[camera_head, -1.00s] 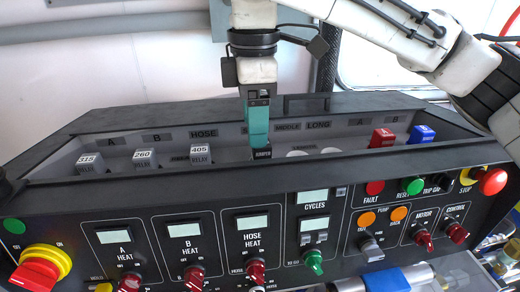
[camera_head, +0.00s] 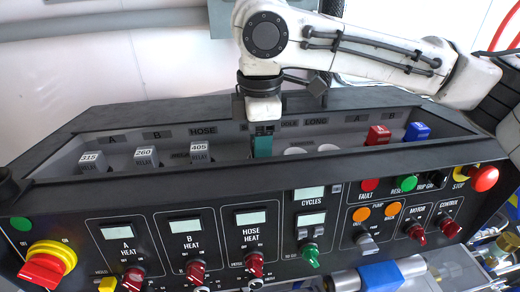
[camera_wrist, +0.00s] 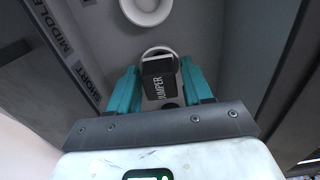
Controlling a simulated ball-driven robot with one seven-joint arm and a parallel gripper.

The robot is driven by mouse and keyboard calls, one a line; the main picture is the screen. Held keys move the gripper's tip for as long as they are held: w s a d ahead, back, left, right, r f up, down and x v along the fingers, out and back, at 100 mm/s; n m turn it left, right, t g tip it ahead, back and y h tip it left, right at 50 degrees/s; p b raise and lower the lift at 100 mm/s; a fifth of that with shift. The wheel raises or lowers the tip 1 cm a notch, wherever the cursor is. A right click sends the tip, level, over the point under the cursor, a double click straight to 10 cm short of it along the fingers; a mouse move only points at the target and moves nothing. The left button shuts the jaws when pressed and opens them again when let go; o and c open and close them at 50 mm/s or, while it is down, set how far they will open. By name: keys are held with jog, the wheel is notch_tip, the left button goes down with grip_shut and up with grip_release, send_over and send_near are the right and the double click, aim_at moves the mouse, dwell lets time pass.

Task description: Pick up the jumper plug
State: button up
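The black jumper plug (camera_wrist: 159,78), with white JUMPER lettering, shows in the wrist view between the two teal fingers of my gripper (camera_wrist: 160,75). It stands at a pale ring socket in the recessed tray. One finger is on each side of it, apart from each other and very close to its sides; contact is not clear. In the head view my gripper (camera_head: 262,147) points down into the tray, its tips low behind the front rim. The plug is hidden there behind the finger and rim.
Empty round sockets (camera_head: 295,151) lie just right of my gripper. White-topped relays (camera_head: 200,152) stand to the left, red (camera_head: 378,136) and blue (camera_head: 417,132) blocks to the right. The tray's front rim (camera_head: 330,168) and the knob panel lie in front.

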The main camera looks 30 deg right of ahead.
jog(key=c, duration=0.8)
jog(key=shift+o, duration=0.2)
jog(key=shift+r, duration=0.15)
jog(key=shift+r+b, duration=0.4)
jog(key=shift+r, duration=0.15)
jog(key=s+r+b, duration=0.1)
jog(key=s+r, duration=0.2)
jog(key=s, duration=0.1)
jog(key=s+r+b, duration=0.1)
jog(key=s+r, duration=0.3)
jog(key=s, duration=0.1)
jog(key=s+r+b, duration=0.1)
jog(key=s+r, duration=0.3)
jog(key=shift+s+a+r, duration=0.2)
jog(key=shift+a, duration=0.1)
jog(key=shift+s+r, duration=0.2)
jog(key=shift+r, duration=0.05)
notch_tip(320, 180, up, 5)
jog(key=p, duration=0.5)
jog(key=shift+s+f, duration=0.1)
